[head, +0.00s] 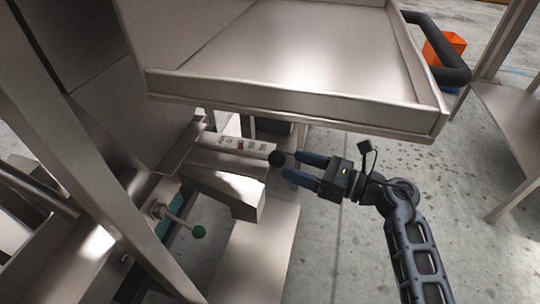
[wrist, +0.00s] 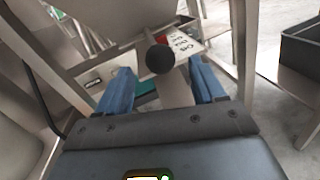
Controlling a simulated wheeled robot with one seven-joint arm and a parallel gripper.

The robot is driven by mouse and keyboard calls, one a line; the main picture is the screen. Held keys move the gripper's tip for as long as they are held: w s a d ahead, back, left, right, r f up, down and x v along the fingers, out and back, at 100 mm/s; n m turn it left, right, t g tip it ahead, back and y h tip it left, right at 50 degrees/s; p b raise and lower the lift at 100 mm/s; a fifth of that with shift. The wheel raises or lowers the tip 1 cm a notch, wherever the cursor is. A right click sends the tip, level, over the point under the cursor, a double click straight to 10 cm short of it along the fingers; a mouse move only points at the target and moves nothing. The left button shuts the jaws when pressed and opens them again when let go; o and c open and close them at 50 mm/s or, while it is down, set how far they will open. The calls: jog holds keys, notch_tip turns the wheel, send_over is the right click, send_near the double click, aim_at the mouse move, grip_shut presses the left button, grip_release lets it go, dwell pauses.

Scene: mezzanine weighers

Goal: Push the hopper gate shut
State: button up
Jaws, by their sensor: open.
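A black ball knob (head: 277,158) sticks out under the front edge of the large steel pan. It appears to be the gate's handle, but the gate plate itself is not clear to make out. My gripper (head: 291,165) is open, its two blue fingers pointing left at the knob from close by. In the wrist view the knob (wrist: 158,58) lies between the two fingers in the picture, near the level of their tips. Nothing is held. Whether a finger touches the knob cannot be told.
The steel pan (head: 300,50) overhangs just above my gripper. A pale strip with small labels (head: 238,144) lies beside the knob. Concrete floor is open at right, before a steel bench (head: 515,110).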

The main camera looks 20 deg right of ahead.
aim_at(270, 155)
jog(key=b+x, duration=0.1)
jog(key=x, duration=0.6)
jog(key=shift+w+a, duration=0.2)
jog(key=shift+w, duration=0.1)
grip_shut()
dwell(0.4)
